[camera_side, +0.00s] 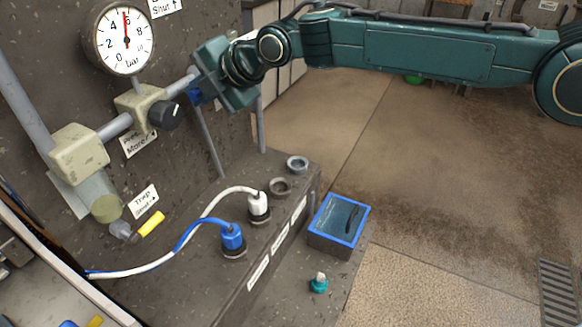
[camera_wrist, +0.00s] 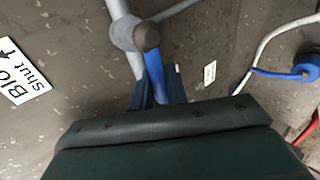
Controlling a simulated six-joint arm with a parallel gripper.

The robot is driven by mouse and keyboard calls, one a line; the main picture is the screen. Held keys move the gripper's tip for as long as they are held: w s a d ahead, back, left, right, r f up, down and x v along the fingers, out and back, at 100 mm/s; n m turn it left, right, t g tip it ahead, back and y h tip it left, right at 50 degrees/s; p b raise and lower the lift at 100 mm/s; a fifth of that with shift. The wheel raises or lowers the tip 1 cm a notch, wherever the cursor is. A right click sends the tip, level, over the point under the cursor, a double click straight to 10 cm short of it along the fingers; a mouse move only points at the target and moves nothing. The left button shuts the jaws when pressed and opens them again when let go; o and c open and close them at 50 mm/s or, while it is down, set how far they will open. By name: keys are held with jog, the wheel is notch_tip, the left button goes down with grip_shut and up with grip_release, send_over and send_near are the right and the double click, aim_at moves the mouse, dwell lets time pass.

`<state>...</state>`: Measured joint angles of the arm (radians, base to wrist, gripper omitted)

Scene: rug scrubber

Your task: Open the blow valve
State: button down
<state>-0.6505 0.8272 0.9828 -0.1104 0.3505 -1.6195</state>
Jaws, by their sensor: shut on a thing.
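The blow valve shows in the wrist view as a grey round valve body (camera_wrist: 135,33) on a pipe, with a blue lever (camera_wrist: 155,75) running from it towards me. My gripper (camera_wrist: 158,85) is shut on the blue lever, one finger on each side. In the side view my gripper (camera_side: 197,90) is at the right end of the grey pipe and hides most of the valve. A little blue shows at its fingers. A white label (camera_wrist: 22,72) reading "Blo…" and "Shut" with an arrow is left of the valve in the wrist view.
A pressure gauge (camera_side: 124,38), a black knob (camera_side: 164,116) and a yellow lever (camera_side: 152,224) are on the panel and pipework to the left. White (camera_side: 258,205) and blue (camera_side: 232,238) hose plugs stand on the ledge below. A blue-rimmed tray (camera_side: 316,232) is beside it.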

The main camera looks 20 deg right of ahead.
jog(key=shift+f, duration=0.1)
jog(key=c, duration=1.5)
grip_release()
jog(key=shift+o, duration=0.2)
jog(key=v, duration=1.3)
jog(key=shift+s+d+r, duration=0.2)
jog(key=shift+s+d, duration=0.05)
jog(key=v, duration=0.9)
